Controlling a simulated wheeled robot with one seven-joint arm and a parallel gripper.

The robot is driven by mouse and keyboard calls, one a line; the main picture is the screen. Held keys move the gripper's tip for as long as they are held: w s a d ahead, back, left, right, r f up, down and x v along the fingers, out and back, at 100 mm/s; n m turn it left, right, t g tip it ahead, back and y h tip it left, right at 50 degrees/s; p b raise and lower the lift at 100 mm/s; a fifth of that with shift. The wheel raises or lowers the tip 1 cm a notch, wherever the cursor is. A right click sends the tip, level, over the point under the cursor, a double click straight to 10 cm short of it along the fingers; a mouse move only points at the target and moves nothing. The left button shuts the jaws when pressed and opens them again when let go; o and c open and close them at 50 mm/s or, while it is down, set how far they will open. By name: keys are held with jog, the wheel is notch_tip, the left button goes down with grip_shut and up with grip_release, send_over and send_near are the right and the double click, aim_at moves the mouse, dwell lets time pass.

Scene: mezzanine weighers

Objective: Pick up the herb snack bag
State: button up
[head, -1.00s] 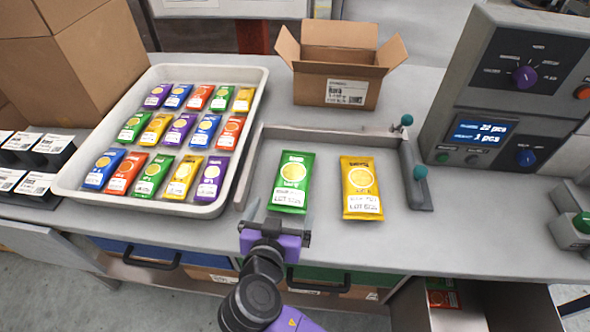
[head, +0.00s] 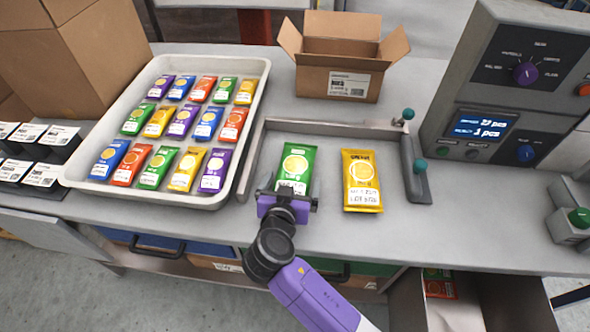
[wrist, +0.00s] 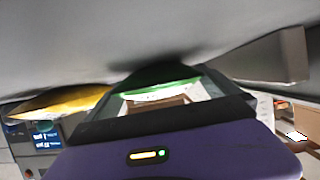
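The green snack bag (head: 295,163) with a yellow round print and white label lies flat on the counter; its name is too small to read. A yellow bag (head: 362,182) lies to its right. My gripper (head: 286,190) is low at the near end of the green bag, its fingers spread and apart. The gripper body hides the bag's lower edge. In the wrist view the green bag (wrist: 163,84) shows just ahead of the gripper, between the fingers, and the yellow bag (wrist: 60,103) is to the left. I cannot tell whether the fingers touch the bag.
A white tray (head: 256,75) of several coloured bags stands to the left. A low metal fence (head: 330,128) runs behind and beside the two bags, with an open cardboard box (head: 337,83) beyond. A weigher console (head: 480,105) stands at right. An open drawer (head: 455,310) is below.

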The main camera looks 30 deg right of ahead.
jog(key=c, duration=1.2)
jog(key=shift+c, duration=0.2)
jog(key=shift+r, duration=0.15)
